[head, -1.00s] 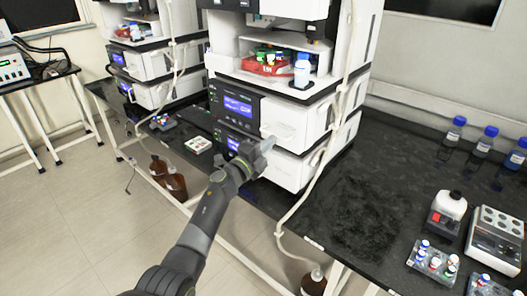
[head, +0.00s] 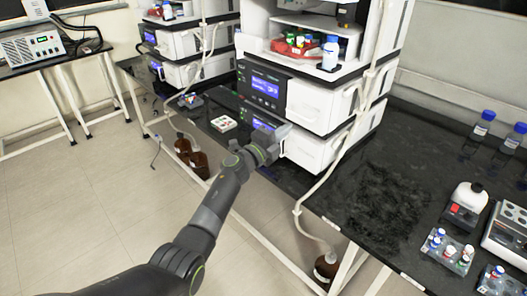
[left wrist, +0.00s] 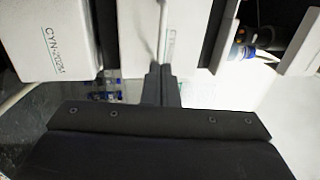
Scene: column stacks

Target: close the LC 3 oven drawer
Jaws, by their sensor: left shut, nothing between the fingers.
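The central instrument stack has a dark display panel (head: 265,87) beside a white upper front (head: 313,105), and a white lower front (head: 315,149) below. Which front is the LC 3 oven drawer I cannot read. My left gripper (head: 283,135) is shut and empty, close to the stack's front where the two white fronts meet. It hides part of the lower front and lower display. In the left wrist view, the shut fingertips (left wrist: 161,80) point at white panels; contact cannot be told. My right gripper is not in view.
A white tube (head: 335,170) hangs in front of the stack's right side. A red tray (head: 295,47) with vials and a bottle stands above. A brown bottle (head: 326,267) stands on the floor.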

